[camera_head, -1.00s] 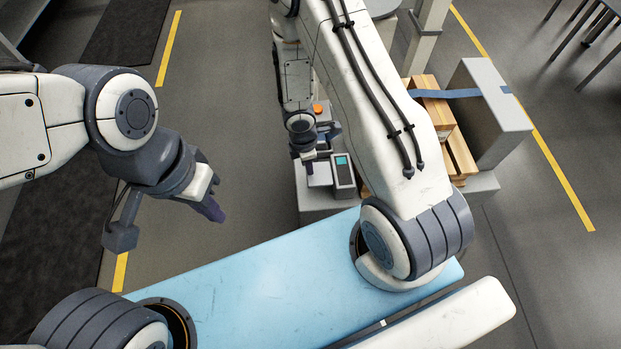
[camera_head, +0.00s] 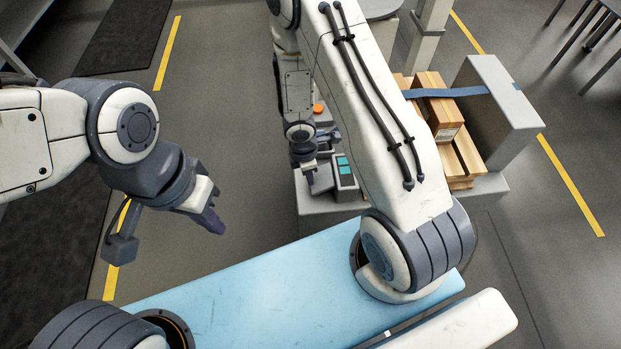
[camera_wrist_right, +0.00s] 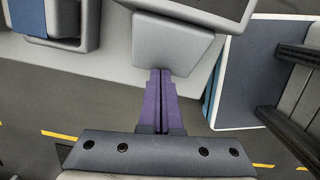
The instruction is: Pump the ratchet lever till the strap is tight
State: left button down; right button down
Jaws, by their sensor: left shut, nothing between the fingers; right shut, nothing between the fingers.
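A blue strap (camera_head: 455,93) runs over wooden crates (camera_head: 435,105) to a tall grey block (camera_head: 500,110); it also shows at the left of the right wrist view (camera_wrist_right: 28,18). Its tension cannot be told. My right gripper (camera_head: 309,176) is shut and empty beside a small grey plate (camera_head: 323,180). In the right wrist view its purple fingers (camera_wrist_right: 160,76) are together, their tips at a light grey block (camera_wrist_right: 170,48); contact is unclear. I cannot tell for sure which part is the ratchet lever. My left gripper (camera_head: 212,221) is shut and empty over bare floor.
A device with teal screens (camera_head: 343,165) stands just right of the right gripper on a grey base (camera_head: 325,208). A grey post (camera_head: 427,40) stands beyond. The floor left of the base is clear.

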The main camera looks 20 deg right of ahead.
jog(key=shift+w+a+r+p, duration=0.1)
jog(key=shift+a+r+p, duration=0.65)
jog(key=shift+a+p, duration=0.35)
jog(key=shift+a, duration=0.35)
jog(key=shift+f, duration=0.1)
notch_tip(320, 180, up, 10)
jog(key=a+p, duration=0.1)
jog(key=p, duration=0.8)
jog(key=shift+w+r, duration=0.15)
jog(key=shift+r, duration=0.05)
jog(key=d+b, duration=0.1)
jog(key=b, duration=0.3)
jog(key=d+b, duration=0.2)
jog(key=b, duration=0.3)
jog(key=shift+s+d+f, duration=0.1)
jog(key=shift+s+f, duration=0.1)
jog(key=shift+f, duration=0.1)
